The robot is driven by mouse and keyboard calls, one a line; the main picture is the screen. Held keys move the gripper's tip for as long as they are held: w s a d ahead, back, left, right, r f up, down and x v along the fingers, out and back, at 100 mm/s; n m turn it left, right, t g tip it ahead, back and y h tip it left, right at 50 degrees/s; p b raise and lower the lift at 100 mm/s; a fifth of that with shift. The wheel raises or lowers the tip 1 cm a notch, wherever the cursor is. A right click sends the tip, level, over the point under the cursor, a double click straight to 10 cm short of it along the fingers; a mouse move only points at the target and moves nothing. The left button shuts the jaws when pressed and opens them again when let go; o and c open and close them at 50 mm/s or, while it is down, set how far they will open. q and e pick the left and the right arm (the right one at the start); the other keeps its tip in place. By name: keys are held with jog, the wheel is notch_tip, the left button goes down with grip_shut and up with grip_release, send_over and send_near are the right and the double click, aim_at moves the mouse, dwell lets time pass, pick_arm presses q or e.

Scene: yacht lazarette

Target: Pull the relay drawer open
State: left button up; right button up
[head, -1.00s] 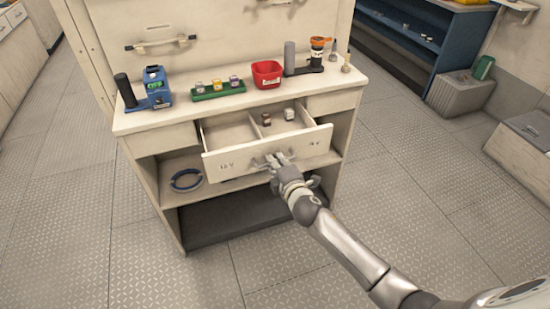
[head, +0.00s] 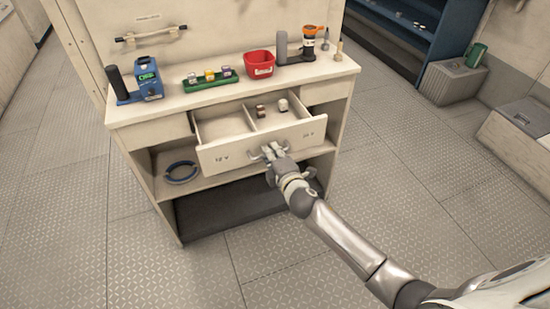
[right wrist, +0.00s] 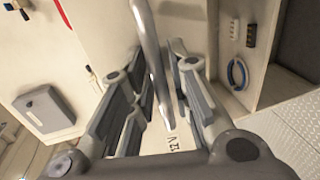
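The relay drawer (head: 235,155) is a cream drawer in the workbench and stands pulled out, with its inside showing. Its front bears a dark "12 V" label at the left and another label at the right. My right gripper (head: 272,152) is at the middle of the drawer front. In the right wrist view, the grey bar handle (right wrist: 154,70) runs between the two fingers of my right gripper (right wrist: 160,75). The fingers stand apart, with gaps visible beside the bar. My left gripper is not in view.
Small blocks (head: 283,105) lie in the drawer's right compartment; the left one looks empty. The bench top holds a blue device (head: 150,80), a green tray (head: 209,83) and a red bin (head: 261,65). A blue ring (head: 181,172) lies on the shelf below. The floor in front is clear.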

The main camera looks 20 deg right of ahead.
jog(key=v, duration=1.1)
jog(key=shift+s, duration=0.4)
jog(key=s+d+f+m+g, duration=0.1)
jog(key=s+f+m+g, duration=0.3)
jog(key=f, duration=0.7)
jog(key=s+d+f+m+g+h, duration=0.15)
jog(key=s+f, duration=0.35)
jog(key=f, duration=0.6)
jog(key=s+d+f+m+g+y, duration=0.15)
jog(key=s+f, duration=0.35)
jog(key=f, duration=0.6)
jog(key=s+f+m+g, duration=0.2)
jog(key=s+f, duration=0.3)
jog(key=s, duration=0.5)
jog(key=s+f+m+g, duration=0.3)
jog(key=s+f, duration=0.3)
jog(key=s, duration=0.4)
jog(key=s+f+m+g, duration=0.2)
jog(key=s+f+m, duration=0.2)
jog(key=s, duration=0.6)
jog(key=shift+s+a+f+g+h, duration=0.3)
jog(key=shift+a+f, duration=0.15)
jog(key=shift+f, duration=0.2)
